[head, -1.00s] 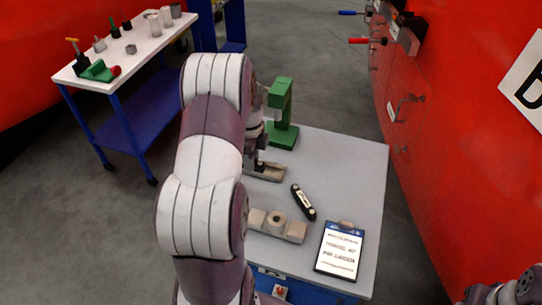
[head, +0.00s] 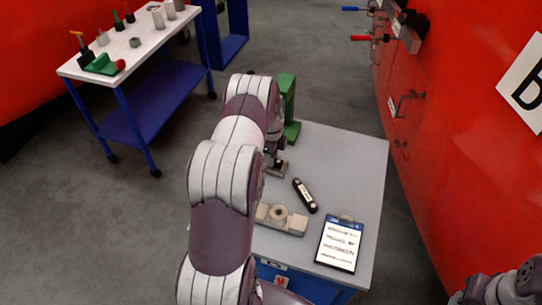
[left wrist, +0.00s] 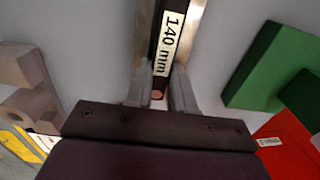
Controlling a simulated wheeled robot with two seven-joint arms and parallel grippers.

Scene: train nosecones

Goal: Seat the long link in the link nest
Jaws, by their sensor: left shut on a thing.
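My left gripper (left wrist: 160,92) is shut on a dark link (left wrist: 168,45) with a white "140 mm" label in the left wrist view. The link runs away from the fingers between two pale metallic strips. I cannot tell whether it is down in the nest or above it. In the head view my left gripper (head: 273,153) is just above the grey-tan link nest (head: 278,170), which my arm partly hides. Part of my right arm shows at the bottom right, but its fingers cannot be made out.
Another black link (head: 305,195) with a white label lies on the grey table (head: 345,160). A tan fixture with a round boss (head: 281,218), a clipboard (head: 340,245) and a green stand (head: 289,105) are also there. A white-topped cart (head: 150,45) stands at the back left.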

